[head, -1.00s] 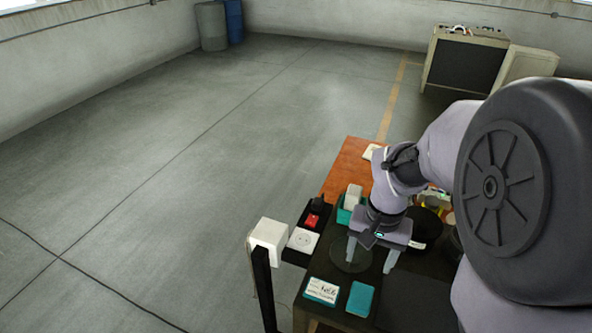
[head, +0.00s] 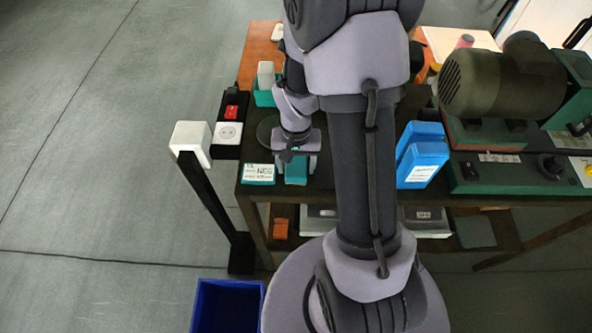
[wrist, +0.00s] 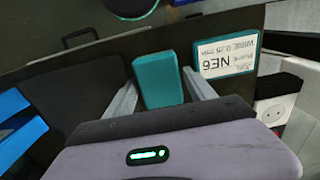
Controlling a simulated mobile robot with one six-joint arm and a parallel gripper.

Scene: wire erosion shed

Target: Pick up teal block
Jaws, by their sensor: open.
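The teal block (wrist: 158,82) is a plain flat-topped piece near the table edge. In the head view the teal block (head: 296,173) shows partly beneath my gripper (head: 296,164). In the wrist view my gripper (wrist: 159,79) is open, with one finger on each side of the block. The block's near end reaches in between the fingers. I see no clear contact, and cannot tell how far the fingertips are above the table. A similar teal box with a white label (wrist: 227,53) lies beside it, close to one finger.
A black power strip (head: 229,115) with a white socket and red switch lies left of the labelled box. Blue boxes (head: 422,160) and a grinder-like machine (head: 502,80) stand to the right. A white-topped post (head: 191,138) and a blue bin (head: 227,305) are by the table.

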